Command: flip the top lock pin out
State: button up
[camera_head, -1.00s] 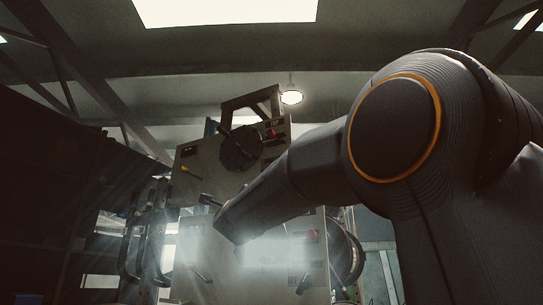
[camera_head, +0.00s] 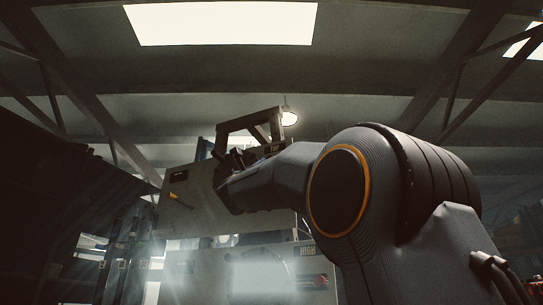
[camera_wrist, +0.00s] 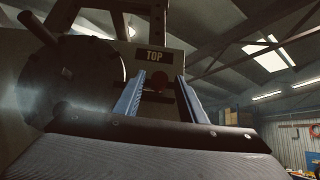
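The crimper (camera_head: 190,183) is a pale grey machine with an upright frame (camera_head: 243,122) on top, and it also shows in the wrist view. There a plate marked "TOP" (camera_wrist: 155,56) sits on it. Just below the plate is a small dark reddish-brown knob (camera_wrist: 152,77), likely the top lock pin; its exact position is hard to tell. My gripper (camera_wrist: 160,76) points at this spot, with two bluish fingers apart, one on each side of the knob. I cannot tell whether they touch it. In the head view my arm hides most of the gripper.
A large dark round head with a bar handle (camera_wrist: 70,80) is close to the left of my fingers in the wrist view. Dark shelving (camera_head: 60,200) stands at the left.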

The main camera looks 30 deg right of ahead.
jog(key=shift+p+x, duration=0.6)
jog(key=shift+x, duration=0.6)
grip_shut()
